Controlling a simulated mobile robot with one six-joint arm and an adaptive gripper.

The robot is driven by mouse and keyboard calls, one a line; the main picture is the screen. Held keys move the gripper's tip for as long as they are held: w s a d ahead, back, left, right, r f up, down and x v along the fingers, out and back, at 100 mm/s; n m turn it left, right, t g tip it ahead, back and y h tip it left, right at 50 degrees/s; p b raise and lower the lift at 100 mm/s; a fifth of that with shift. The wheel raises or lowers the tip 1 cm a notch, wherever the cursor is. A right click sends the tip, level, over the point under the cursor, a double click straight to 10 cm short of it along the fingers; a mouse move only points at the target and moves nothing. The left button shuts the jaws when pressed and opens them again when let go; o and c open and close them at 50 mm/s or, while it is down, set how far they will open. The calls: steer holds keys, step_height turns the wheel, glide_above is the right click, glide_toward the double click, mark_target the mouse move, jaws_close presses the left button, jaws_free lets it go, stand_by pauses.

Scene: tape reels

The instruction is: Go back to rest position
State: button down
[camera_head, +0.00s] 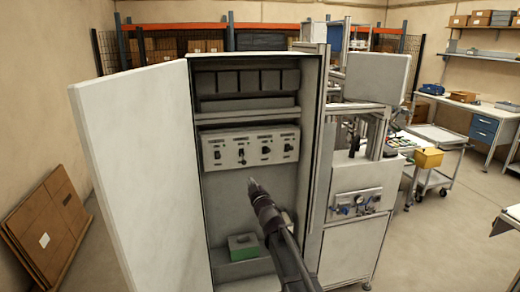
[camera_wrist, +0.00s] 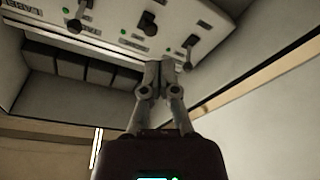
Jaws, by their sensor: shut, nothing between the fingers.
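My gripper (camera_head: 254,186) is in front of the open cabinet, below the panel, in the head view. In the wrist view my gripper (camera_wrist: 158,68) has its fingertips together, with nothing held between them. The switch panel (camera_head: 250,147) carries a row of dark levers or knobs and spans the cabinet's inside. In the wrist view the panel (camera_wrist: 130,22) fills the top, with dark levers and green lights beyond the fingertips. I cannot tell whether the fingertips touch the panel.
The white cabinet door (camera_head: 135,180) stands open on the left. A green box (camera_head: 243,246) sits at the cabinet's bottom, partly near my arm. A machine (camera_head: 352,210) stands close on the right. Leaning cardboard (camera_head: 48,218) is at far left. Open floor lies farther right.

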steer(key=s+d+f+m+g+h, duration=0.45)
steer(key=d+f, duration=0.25)
steer(key=d, duration=0.3)
steer(key=s+d+f+m+g+h, duration=0.35)
steer(key=s+d+f+h, duration=0.2)
steer(key=d, duration=0.35)
steer(key=s+d+f+m+g+y, duration=0.1)
steer(key=s+f+g, duration=0.3)
steer(key=s, duration=0.7)
steer(key=s+d+f+m+g+y, duration=0.1)
steer(key=s+f+g, duration=0.3)
steer(key=s, duration=0.7)
steer(key=shift+s+d+f+m+g+y, duration=0.3)
steer(key=shift+d+m+g, duration=0.1)
steer(key=shift+d+g, duration=0.6)
